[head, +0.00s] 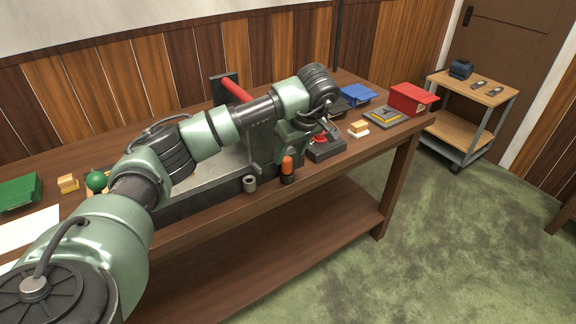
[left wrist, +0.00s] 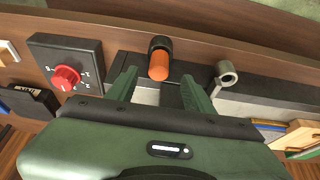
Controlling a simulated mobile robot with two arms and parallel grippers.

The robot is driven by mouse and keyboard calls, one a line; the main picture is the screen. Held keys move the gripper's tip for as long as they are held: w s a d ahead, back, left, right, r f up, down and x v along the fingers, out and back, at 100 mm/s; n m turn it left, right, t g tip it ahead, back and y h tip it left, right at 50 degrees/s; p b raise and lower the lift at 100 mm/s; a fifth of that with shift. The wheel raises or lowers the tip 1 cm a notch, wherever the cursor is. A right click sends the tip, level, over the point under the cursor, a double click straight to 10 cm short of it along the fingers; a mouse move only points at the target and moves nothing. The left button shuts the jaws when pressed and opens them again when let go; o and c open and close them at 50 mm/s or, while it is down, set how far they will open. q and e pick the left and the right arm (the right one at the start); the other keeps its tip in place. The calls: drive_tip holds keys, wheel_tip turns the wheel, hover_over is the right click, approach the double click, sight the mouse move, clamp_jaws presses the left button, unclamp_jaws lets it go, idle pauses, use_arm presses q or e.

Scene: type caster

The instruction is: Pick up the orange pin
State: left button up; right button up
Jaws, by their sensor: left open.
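The orange pin (head: 287,163) stands upright in a dark round holder (head: 288,178) at the front edge of the workbench. In the left wrist view the orange pin (left wrist: 159,67) shows just beyond and between my fingertips, with the dark holder (left wrist: 160,43) behind it. My left gripper (head: 290,148) is close above the pin, its jaws pointing down. In the left wrist view my left gripper (left wrist: 160,88) is open, with a green finger on each side and nothing held. I cannot tell whether a finger touches the pin. My right gripper is out of view.
A grey hollow cylinder (head: 250,184) stands left of the pin. A dark box with a red knob (left wrist: 66,77) is on the other side. A red box (head: 408,98) and a blue box (head: 357,95) lie farther right. The floor before the bench is clear.

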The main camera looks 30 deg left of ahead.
use_arm(q)
drive_tip(key=x, duration=0.3)
drive_tip(key=shift+w+a+f, duration=0.1)
drive_tip(key=shift+f, duration=0.2)
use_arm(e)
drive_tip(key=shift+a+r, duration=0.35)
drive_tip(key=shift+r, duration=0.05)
use_arm(q)
clamp_jaws()
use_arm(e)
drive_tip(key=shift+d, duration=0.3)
use_arm(q)
drive_tip(key=shift+r, duration=0.15)
wheel_tip(320, 180, up, 14)
wheel_tip(320, 180, up, 14)
drive_tip(key=p, duration=0.2)
hover_over(287, 160)
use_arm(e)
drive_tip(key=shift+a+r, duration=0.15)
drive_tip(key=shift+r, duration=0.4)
use_arm(q)
drive_tip(key=shift+w+f, duration=0.1)
drive_tip(key=shift+f, duration=0.1)
